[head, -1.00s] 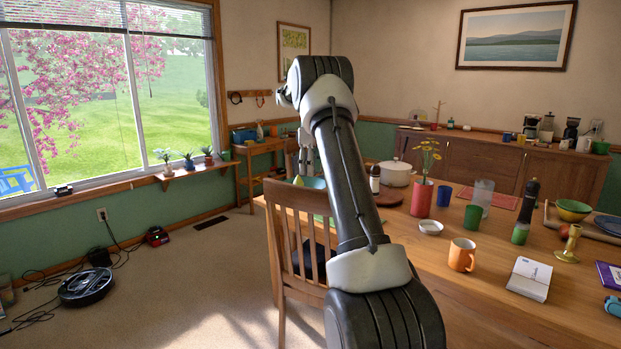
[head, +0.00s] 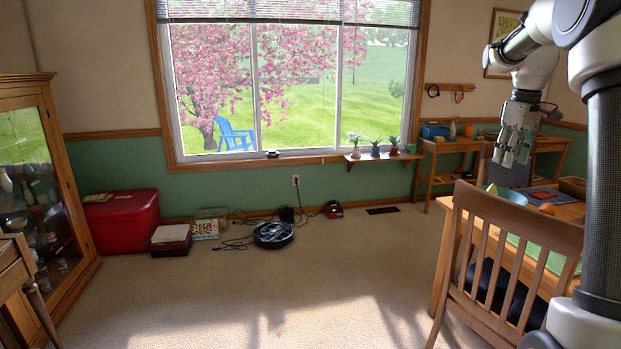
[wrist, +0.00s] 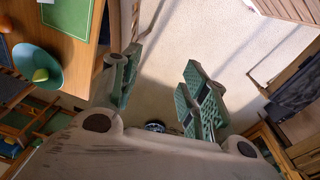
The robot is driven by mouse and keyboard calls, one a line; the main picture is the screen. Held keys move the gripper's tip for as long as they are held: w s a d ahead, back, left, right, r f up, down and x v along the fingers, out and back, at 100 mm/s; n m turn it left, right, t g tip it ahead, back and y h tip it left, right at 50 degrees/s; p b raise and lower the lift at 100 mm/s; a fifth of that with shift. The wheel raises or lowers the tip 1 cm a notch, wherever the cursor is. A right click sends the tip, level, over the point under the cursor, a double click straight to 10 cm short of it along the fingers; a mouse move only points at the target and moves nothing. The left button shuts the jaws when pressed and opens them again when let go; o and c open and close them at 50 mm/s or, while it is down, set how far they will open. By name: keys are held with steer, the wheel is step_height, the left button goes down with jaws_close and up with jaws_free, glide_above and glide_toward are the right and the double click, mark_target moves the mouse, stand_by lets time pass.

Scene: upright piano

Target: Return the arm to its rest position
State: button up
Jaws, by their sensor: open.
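My gripper (head: 512,147) hangs at the right of the head view, with its fingers pointing down near the far end of the wooden table (head: 570,212). My arm is raised and bent, and runs up the right edge of that view. In the wrist view my gripper (wrist: 160,68) shows two green padded fingers spread apart. Only carpet shows between them, and nothing is held. The table corner lies beside the left finger in the wrist view.
A wooden chair (head: 510,235) stands at the table below my arm. A teal bowl (head: 508,195) sits on the table. A side table (head: 452,145) stands behind the gripper. A robot vacuum (head: 273,235) and cables lie by the window wall. The carpet (head: 260,290) is largely clear.

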steer(key=s+a+r+m+t, duration=0.1)
steer(key=s+a+r, duration=0.1)
steer(key=s+a, duration=0.5)
steer(key=s+a+r+m+t, duration=0.15)
steer(key=s+a, duration=0.35)
steer(key=s, duration=0.5)
steer(key=s+a+f, duration=0.2)
steer(key=s+f, duration=0.2)
steer(key=s, duration=0.3)
steer(key=s+a+f+m, duration=0.1)
steer(key=s+a+f, duration=0.2)
steer(key=s, duration=0.5)
steer(key=shift+s+f+t, duration=0.15)
steer(key=shift+f+t, duration=0.2)
steer(key=shift+f, duration=0.1)
steer(key=shift+c, duration=0.4)
steer(key=shift+c, duration=0.6)
steer(key=shift+d+m, duration=0.1)
steer(key=shift+m, duration=0.15)
